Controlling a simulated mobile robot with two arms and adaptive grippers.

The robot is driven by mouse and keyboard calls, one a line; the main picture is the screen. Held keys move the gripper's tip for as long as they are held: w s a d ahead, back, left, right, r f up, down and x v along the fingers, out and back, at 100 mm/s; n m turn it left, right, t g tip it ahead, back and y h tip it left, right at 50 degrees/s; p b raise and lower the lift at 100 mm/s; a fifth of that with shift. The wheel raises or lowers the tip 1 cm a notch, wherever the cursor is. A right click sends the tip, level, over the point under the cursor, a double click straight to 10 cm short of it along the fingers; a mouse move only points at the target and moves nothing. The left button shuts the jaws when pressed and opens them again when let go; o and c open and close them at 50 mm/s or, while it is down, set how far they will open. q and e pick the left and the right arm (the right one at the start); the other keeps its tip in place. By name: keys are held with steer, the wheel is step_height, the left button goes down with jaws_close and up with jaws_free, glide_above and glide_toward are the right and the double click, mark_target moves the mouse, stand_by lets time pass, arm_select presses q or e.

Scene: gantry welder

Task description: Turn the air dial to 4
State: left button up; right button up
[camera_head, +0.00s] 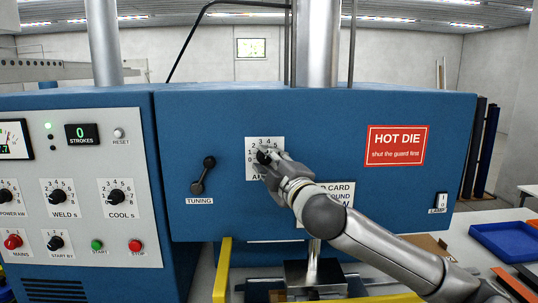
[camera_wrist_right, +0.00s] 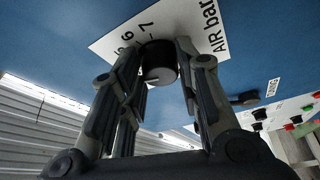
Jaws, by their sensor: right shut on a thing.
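The air dial is a black knob (camera_head: 263,156) on a white plate (camera_head: 279,143) with numbers around it, on the blue front of the machine. My right gripper (camera_head: 269,163) reaches it from the lower right and covers part of the knob and the plate's lower edge. In the right wrist view the knob (camera_wrist_right: 159,63) sits between the two fingers of my right gripper (camera_wrist_right: 160,75), which is shut on it. The plate there reads "AIR bar". I cannot tell which number the knob points to. My left gripper is not in view.
Left of the dial is the black tuning handle (camera_head: 203,176). A control panel (camera_head: 82,240) with several knobs and buttons is further left. A red HOT DIE sign (camera_head: 397,146) and a lamp switch (camera_head: 443,200) are to the right. A yellow bar (camera_head: 222,272) stands below.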

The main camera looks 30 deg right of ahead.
stand_by(0.3)
steer(key=o, duration=1)
steer(key=shift+s, duration=0.1)
steer(key=shift+v, duration=3.6)
steer(key=shift+a, duration=0.1)
